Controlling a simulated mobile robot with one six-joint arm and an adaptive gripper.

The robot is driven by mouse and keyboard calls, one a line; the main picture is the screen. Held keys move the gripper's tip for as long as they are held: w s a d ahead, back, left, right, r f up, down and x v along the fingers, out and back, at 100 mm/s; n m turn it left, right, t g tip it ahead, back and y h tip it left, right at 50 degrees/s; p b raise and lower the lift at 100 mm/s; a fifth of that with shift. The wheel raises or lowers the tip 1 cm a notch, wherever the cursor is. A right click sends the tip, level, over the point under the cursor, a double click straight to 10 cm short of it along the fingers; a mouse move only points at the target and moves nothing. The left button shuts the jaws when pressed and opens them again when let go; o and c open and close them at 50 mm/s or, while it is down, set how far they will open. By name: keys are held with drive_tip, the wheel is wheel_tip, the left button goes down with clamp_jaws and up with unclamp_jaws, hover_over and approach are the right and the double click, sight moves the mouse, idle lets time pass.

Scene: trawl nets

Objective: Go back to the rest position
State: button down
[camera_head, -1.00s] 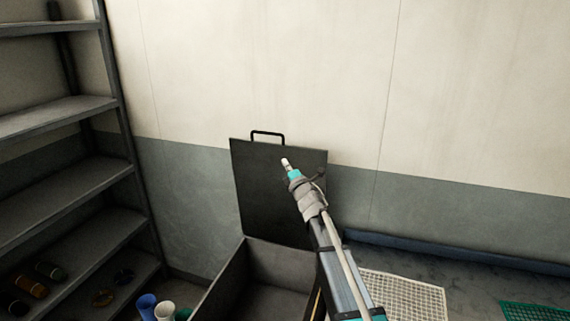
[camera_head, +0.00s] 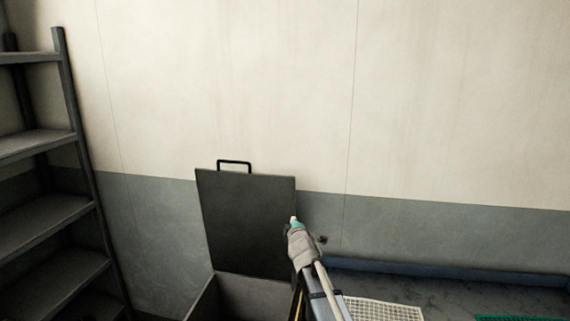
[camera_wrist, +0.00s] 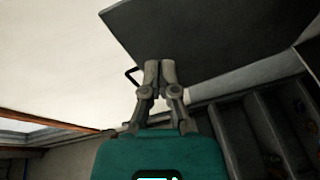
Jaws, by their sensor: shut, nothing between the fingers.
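My gripper (camera_wrist: 159,66) shows in the wrist view with its two fingers together and nothing between them. In the head view my arm reaches up from the bottom, and its tip (camera_head: 294,220) overlaps the right edge of the box's raised lid. The dark lid (camera_head: 245,225) stands open against the wall with a black handle (camera_head: 235,163) on top. It also fills the upper right of the wrist view (camera_wrist: 215,35). I cannot tell the exact gap between my gripper and the lid.
The open box (camera_head: 240,296) is below the lid, mostly cut off. A grey metal shelf (camera_head: 45,145) stands at the left. A white grid (camera_head: 385,309) and a green one (camera_head: 520,318) lie at the lower right. The wall above is clear.

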drive_tip(key=s+d+f+m+g+h+b, duration=0.35)
drive_tip(key=s+d+f+m+g, duration=0.6)
drive_tip(key=s+f, duration=0.6)
drive_tip(key=s+d+f+m+g+b, duration=0.1)
drive_tip(key=s+f+m+g, duration=0.1)
drive_tip(key=s, duration=0.4)
drive_tip(key=s+d+f+m+g+y+b, duration=0.1)
drive_tip(key=s+d+f+m+g, duration=0.1)
drive_tip(key=s, duration=0.5)
drive_tip(key=s+d+f+m+g, duration=0.1)
drive_tip(key=s+f+m+g, duration=0.2)
drive_tip(key=s, duration=0.4)
drive_tip(key=shift+s+d+f+b, duration=0.15)
drive_tip(key=shift+d+f+b, duration=0.15)
drive_tip(key=shift+f+b, duration=0.15)
